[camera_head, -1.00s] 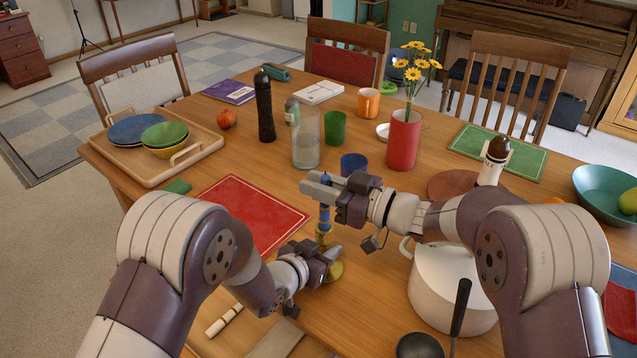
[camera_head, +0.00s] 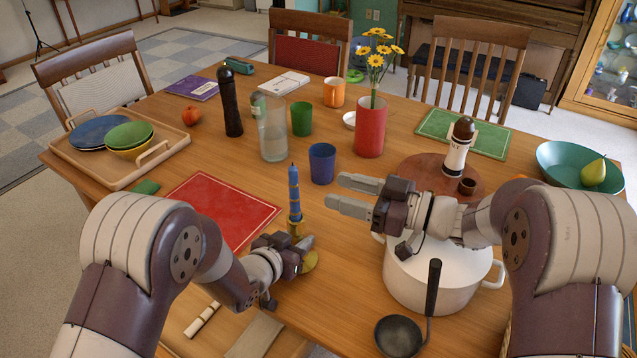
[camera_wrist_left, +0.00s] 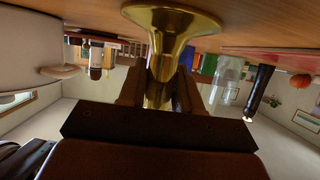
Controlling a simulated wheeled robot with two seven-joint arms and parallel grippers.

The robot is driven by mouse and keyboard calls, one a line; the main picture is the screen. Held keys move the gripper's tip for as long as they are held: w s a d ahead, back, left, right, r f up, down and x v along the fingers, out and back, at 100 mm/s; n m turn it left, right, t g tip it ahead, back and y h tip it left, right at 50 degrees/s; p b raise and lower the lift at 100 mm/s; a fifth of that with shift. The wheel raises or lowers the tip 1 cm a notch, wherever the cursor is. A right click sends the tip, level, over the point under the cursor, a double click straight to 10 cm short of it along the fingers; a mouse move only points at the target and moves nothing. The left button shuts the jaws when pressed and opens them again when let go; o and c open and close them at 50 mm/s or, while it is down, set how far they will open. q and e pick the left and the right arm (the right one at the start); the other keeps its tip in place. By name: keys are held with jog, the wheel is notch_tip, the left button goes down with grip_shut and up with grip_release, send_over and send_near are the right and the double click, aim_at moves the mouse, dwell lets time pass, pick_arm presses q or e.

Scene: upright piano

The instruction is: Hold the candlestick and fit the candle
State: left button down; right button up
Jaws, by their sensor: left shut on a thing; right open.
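The brass candlestick (camera_head: 297,227) stands on the table, its base disc partly hidden behind my left gripper (camera_head: 304,252). That gripper is shut on the candlestick's stem. In the left wrist view the shiny candlestick (camera_wrist_left: 168,60) passes between the fingers, its flared end against the wooden surface. The blue candle (camera_head: 294,190) stands upright in the top of the candlestick; how deep it sits cannot be told. My right gripper (camera_head: 335,191) is open and empty, to the right of the candle and apart from it.
A white pot (camera_head: 440,275) sits under my right arm, with a black ladle (camera_head: 400,336) in front. A blue cup (camera_head: 322,163) and a glass vase (camera_head: 272,135) stand behind the candle. A red mat (camera_head: 222,210) lies to its left.

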dwell(0.3)
pick_arm(q)
jog(key=c, duration=0.7)
grip_release()
